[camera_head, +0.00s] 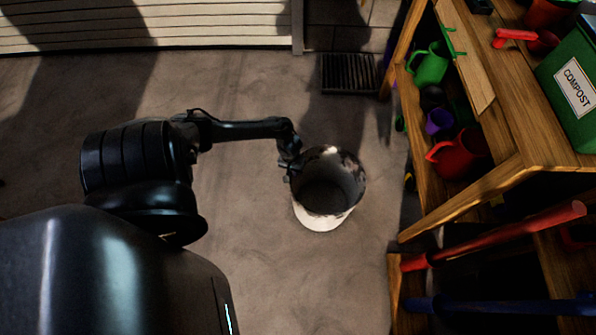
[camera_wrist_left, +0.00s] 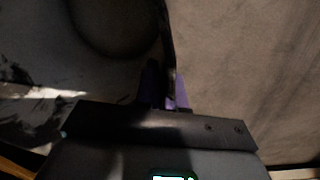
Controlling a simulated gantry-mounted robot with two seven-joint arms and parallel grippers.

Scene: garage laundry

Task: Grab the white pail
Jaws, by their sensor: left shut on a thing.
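The white pail (camera_head: 323,221) stands upright in the middle of the head view, with its mouth facing up and dark marks along its rim and inside. My left gripper (camera_head: 290,166) is at the upper left of the pail's rim, shut on the pail's wall. In the left wrist view, the pail's dark inside (camera_wrist_left: 110,25) fills the left half, and its rim runs between the fingers of my left gripper (camera_wrist_left: 164,90). My right gripper is in neither view.
A wooden shelf unit (camera_head: 505,180) stands on the right, holding a green watering can (camera_head: 430,67), a red watering can (camera_head: 458,155) and a green compost bin (camera_head: 575,85). A floor drain grate (camera_head: 348,74) lies behind the pail. The concrete floor around the pail is mostly clear.

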